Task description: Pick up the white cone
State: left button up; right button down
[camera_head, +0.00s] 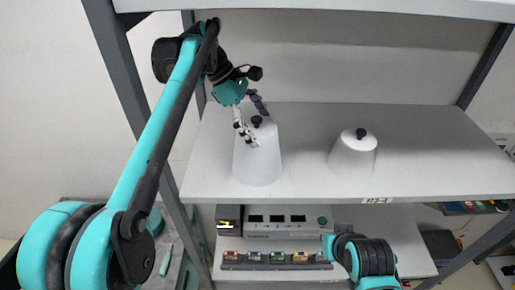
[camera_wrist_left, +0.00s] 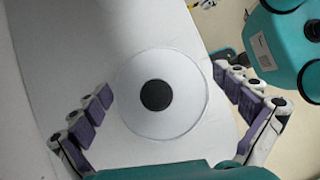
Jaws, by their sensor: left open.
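Two white cone-shaped covers with black knobs stand upright on the shelf in the head view. The left white cone (camera_head: 257,165) is under my left gripper (camera_head: 259,129); the right white cone (camera_head: 352,160) stands apart from it. My left gripper is open, its fingers pointing down around the left cone's knob. In the left wrist view the white cone (camera_wrist_left: 187,118) shows from above as a disc with its black knob (camera_wrist_left: 156,95) in the middle. It lies between the spread fingers of the gripper (camera_wrist_left: 162,82). I see no clear contact.
The white shelf (camera_head: 420,140) is clear around the cones, with another shelf above it. Grey posts (camera_head: 122,70) stand at the sides. A lower shelf holds a grey device (camera_head: 275,220) and a row of small coloured items (camera_head: 277,258).

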pick_arm(q)
jog(key=shift+w+d+f, duration=0.1)
jog(key=shift+d+f, duration=0.05)
jog(key=shift+f, duration=0.4)
jog(key=shift+w+d+f, duration=0.1)
jog(key=shift+f, duration=0.4)
jog(key=shift+d+f+p, duration=0.1)
jog(key=shift+f+p, duration=0.2)
jog(key=shift+s+d, duration=0.2)
jog(key=shift+d, duration=0.1)
jog(key=shift+a, duration=0.1)
jog(key=c, duration=1.4)
